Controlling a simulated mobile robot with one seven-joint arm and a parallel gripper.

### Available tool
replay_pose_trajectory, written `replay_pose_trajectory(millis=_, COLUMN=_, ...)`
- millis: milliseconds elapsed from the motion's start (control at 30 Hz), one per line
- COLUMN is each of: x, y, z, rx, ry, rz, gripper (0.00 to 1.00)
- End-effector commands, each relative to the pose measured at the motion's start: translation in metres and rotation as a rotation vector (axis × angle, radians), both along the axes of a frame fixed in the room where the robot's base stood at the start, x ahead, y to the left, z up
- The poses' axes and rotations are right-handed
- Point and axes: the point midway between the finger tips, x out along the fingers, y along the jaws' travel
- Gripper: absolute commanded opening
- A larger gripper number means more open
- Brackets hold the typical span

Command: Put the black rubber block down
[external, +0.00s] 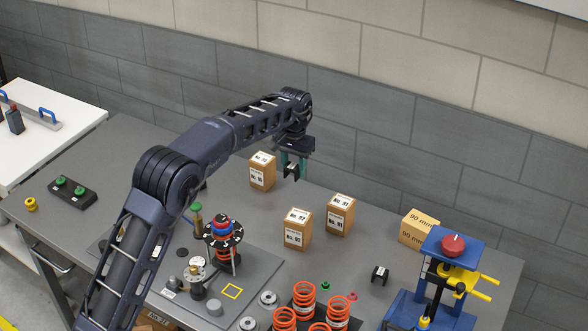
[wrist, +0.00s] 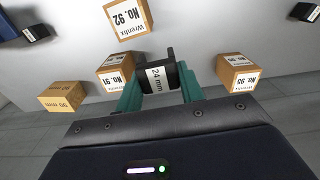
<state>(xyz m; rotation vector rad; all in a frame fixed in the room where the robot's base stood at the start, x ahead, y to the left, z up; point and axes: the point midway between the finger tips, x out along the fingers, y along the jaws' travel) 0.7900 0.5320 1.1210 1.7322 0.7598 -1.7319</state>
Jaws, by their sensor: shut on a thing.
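My gripper (external: 293,168) hangs over the back part of the grey table (external: 390,248), between wooden boxes. Its teal fingers (wrist: 160,98) are shut on the black rubber block. The block (wrist: 160,76) has a white label reading "24 mm" and shows between the fingertips in the wrist view. In the external view the block (external: 291,171) is small and dark under the fingers. It appears held above the tabletop; the exact gap is hard to tell. A second, similar black block (external: 380,275) stands on the table at the right, and shows at the wrist view's upper left (wrist: 35,32).
Wooden boxes stand near: one left of my gripper (external: 262,170), No. 92 (external: 298,240), another beside it (external: 339,220), and a 90 mm box (external: 415,235). Orange springs (external: 304,296), a blue press (external: 450,255) and a fixture plate (external: 245,270) occupy the front. The wall is close behind.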

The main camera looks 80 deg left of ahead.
Motion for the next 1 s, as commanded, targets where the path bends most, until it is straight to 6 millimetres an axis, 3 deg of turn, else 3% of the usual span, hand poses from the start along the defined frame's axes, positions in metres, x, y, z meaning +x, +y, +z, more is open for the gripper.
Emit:
replay_pose_trajectory(millis=33, x=-0.014, y=0.021, z=-0.001, rx=0.000, ry=0.000, rz=0.003, gripper=0.15)
replay_pose_trajectory(millis=300, x=-0.088, y=0.114, z=0.000, rx=0.001, ry=0.000, rz=-0.014, gripper=0.15)
replay_pose_trajectory(millis=500, x=-0.142, y=0.167, z=0.000, rx=0.001, ry=0.000, rz=-0.029, gripper=0.15)
replay_pose_trajectory(millis=633, x=-0.167, y=0.188, z=0.000, rx=0.001, ry=0.001, rz=-0.036, gripper=0.15)
replay_pose_trajectory(millis=800, x=-0.182, y=0.200, z=-0.002, rx=0.000, ry=0.000, rz=-0.042, gripper=0.15)
replay_pose_trajectory(millis=1000, x=-0.184, y=0.201, z=-0.032, rx=-0.001, ry=0.001, rz=-0.042, gripper=0.15)
